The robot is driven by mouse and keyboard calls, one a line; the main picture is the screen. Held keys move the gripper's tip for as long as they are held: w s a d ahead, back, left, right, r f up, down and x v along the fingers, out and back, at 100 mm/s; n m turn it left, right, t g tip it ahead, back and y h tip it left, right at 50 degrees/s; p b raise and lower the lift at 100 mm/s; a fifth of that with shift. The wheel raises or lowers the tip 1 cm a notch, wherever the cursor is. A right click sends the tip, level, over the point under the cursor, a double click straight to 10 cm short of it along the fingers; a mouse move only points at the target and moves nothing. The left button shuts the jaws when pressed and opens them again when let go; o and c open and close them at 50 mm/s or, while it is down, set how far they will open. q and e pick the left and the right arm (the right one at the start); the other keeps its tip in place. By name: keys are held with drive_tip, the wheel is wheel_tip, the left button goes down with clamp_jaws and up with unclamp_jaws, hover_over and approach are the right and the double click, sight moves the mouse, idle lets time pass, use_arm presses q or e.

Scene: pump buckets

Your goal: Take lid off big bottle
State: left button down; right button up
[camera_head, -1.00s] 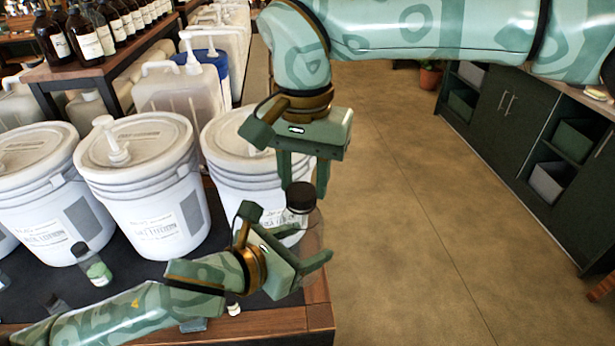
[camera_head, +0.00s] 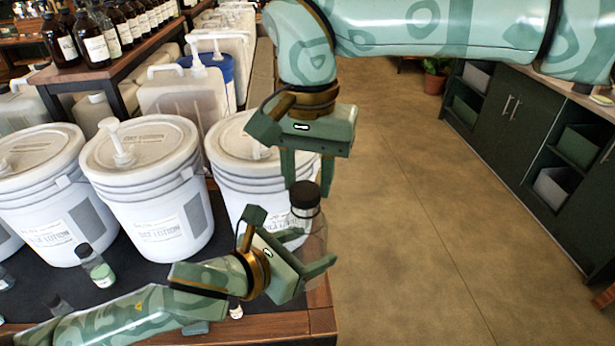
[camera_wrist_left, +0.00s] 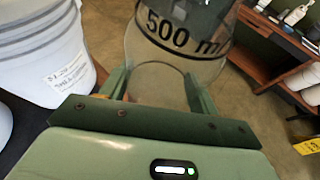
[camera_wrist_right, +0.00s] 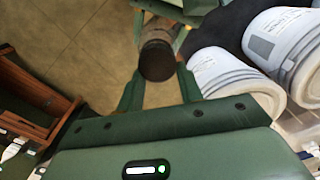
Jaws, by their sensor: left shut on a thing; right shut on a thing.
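In the left wrist view the bottle (camera_wrist_left: 178,55) carries a "500 ml" mark. My left gripper (camera_head: 318,274) is shut on the bottle's body from the left, with a finger on either side. My right gripper (camera_head: 303,176) points down from above, its fingertips at the lid. In the right wrist view the lid (camera_wrist_right: 157,60) lies between the fingers, and the gripper is shut on it. The lid still sits at the bottle's top.
White lotion buckets (camera_head: 150,195) with pump tops stand in a row left of the grippers. A small bottle (camera_head: 96,266) with green contents stands in front of them. The table's edge (camera_head: 322,315) is near at the right, with open floor beyond.

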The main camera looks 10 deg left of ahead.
drive_tip(key=shift+r, duration=0.65)
